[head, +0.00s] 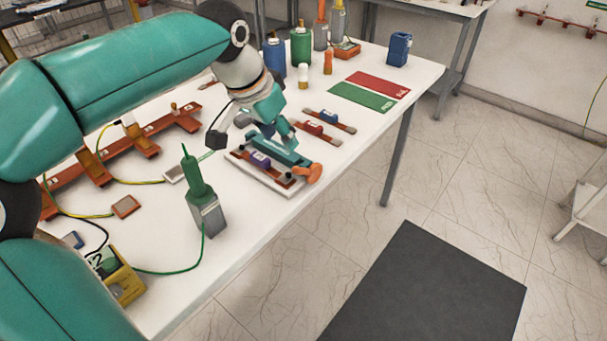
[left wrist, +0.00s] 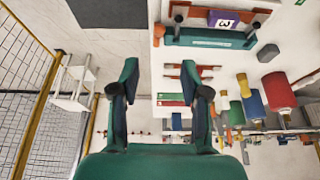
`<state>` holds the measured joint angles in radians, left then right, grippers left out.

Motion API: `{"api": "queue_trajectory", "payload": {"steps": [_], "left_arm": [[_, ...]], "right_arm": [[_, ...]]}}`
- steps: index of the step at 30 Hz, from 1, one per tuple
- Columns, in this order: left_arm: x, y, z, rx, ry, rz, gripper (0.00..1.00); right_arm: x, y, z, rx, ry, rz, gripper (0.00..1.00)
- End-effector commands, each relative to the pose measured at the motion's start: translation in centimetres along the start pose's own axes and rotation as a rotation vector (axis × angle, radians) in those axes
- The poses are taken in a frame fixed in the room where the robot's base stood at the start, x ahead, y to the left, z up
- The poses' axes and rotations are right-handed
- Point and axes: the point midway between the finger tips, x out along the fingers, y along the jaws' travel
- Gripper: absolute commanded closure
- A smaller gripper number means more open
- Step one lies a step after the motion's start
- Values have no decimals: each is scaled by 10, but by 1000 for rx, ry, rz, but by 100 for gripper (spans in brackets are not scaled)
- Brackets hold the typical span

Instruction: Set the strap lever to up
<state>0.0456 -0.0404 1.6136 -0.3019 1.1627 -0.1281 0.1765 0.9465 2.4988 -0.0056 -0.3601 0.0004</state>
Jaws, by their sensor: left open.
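The strap fixture is a white base plate (head: 240,160) with a purple-labelled block (head: 261,160) and a teal bar (head: 288,154). An orange end piece (head: 313,173), perhaps the lever's handle, lies low at the bar's near right end. In the left wrist view the teal bar (left wrist: 205,40) and the block marked 3 (left wrist: 222,19) show at the top, with a small orange piece (left wrist: 158,34) beside the bar's left end. My left gripper (head: 286,133) is over the far side of the fixture. Its fingers (left wrist: 160,95) are apart with nothing between them. My right gripper is out of view.
Two more small strap units (head: 321,131) lie just behind. Red and green mats (head: 362,96), bottles (head: 301,45) and a blue canister (head: 399,49) stand farther back. A green probe in a grey holder (head: 206,212) and cables are on the left. The table's right edge is close.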

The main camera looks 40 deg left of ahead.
Motion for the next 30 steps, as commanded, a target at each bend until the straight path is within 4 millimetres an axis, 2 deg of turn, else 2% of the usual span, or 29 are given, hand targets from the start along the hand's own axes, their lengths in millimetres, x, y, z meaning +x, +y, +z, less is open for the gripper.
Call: {"api": "queue_trajectory", "payload": {"steps": [9,15,21,30], "left_arm": [[71,1,1,0,-7,2,54],[110,1,0,1,-5,3,54],[134,1,0,2,-3,2,54],[142,2,-1,2,0,2,54]], "right_arm": [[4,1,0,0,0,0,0],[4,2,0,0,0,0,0],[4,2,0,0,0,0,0],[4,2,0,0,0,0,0]]}}
